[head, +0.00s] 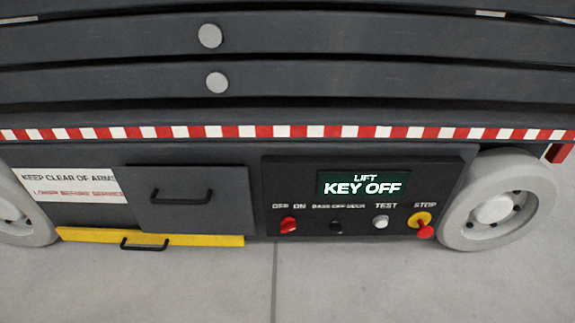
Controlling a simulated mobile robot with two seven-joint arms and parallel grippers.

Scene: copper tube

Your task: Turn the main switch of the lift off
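The lift (120,70) fills the upper part of the head view, with dark folded arms above a red and white striped edge. Its black control panel (300,175) is on the base, right of centre. The main switch (288,224) is a small red knob at the panel's left, under the labels OFF and ON; its exact pointing direction is too small to tell. The green display (362,186) reads "LIFT KEY OFF". Neither of my grippers shows in this view.
A black key switch (336,227), a white TEST button (380,222) and a red STOP button (425,231) on yellow share the panel. A drawer with a handle (180,198), a yellow bar (85,236) and wheels (492,210) flank it. The floor (330,285) in front is clear.

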